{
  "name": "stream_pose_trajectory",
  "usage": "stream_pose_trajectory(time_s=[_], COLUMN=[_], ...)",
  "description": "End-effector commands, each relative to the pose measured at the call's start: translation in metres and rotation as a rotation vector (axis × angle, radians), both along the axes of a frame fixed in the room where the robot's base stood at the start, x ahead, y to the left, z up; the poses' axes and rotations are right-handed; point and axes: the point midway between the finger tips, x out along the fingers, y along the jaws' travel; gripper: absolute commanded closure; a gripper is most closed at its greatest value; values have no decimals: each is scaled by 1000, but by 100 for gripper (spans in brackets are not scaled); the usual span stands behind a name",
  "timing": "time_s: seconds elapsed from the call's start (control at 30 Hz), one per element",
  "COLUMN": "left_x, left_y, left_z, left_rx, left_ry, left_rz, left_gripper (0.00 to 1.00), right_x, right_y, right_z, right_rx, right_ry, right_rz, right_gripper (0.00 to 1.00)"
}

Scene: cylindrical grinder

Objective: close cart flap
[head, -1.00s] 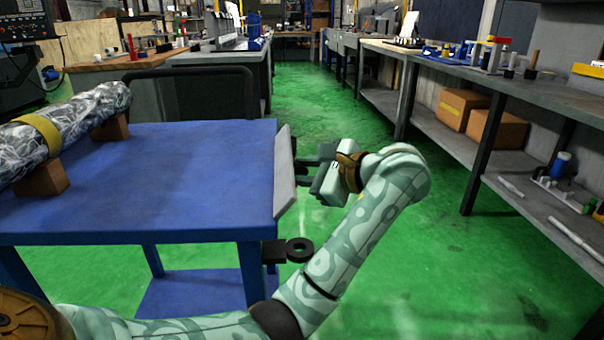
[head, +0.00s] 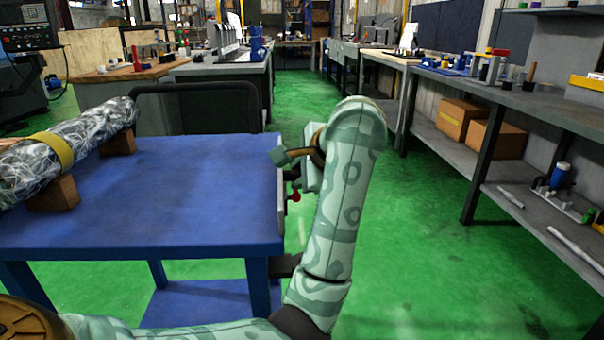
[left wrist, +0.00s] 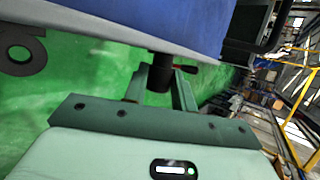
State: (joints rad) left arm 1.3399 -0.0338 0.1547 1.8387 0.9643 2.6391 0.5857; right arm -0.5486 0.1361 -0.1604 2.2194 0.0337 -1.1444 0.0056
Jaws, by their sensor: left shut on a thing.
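The blue cart (head: 190,185) stands at the left, and its top also shows in the left wrist view (left wrist: 180,18). The grey flap (head: 281,200) shows as a thin strip along the cart's right edge, mostly edge-on; in the left wrist view it is a pale band (left wrist: 110,22). A dark round knob (left wrist: 159,76) projects from below that band, with a small red lever (left wrist: 188,69) beside it. My left gripper (left wrist: 160,86) is shut on the knob. In the head view the left gripper (head: 288,166) is beside the cart's right edge, partly hidden by my wrist. My right gripper is out of view.
A foil-wrapped roll (head: 75,140) rests on wooden blocks on the cart. A dark rail (head: 200,90) rises behind the cart. A workbench (head: 540,105) with boxes below runs along the right. Green floor (head: 410,250) is clear between cart and bench.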

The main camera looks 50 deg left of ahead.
Motion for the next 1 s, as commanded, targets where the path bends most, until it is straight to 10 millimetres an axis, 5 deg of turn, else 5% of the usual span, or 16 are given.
stream_pose_trajectory(time_s=[0.5, 0.53, 0.57, 1.0], left_x=[-1, -1, 0, -4], left_y=[0, 0, 0, -11], left_z=[0, 0, 0, 15], left_rx=[-14, -14, -14, -14], left_ry=[-17, -17, -16, -19], left_rz=[1, 1, 2, -2], left_gripper=[96, 68, 65, 65], right_x=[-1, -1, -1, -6], right_y=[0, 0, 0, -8], right_z=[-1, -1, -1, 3], right_rx=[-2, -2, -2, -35], right_ry=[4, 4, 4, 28], right_rz=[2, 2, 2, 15], right_gripper=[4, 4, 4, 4])
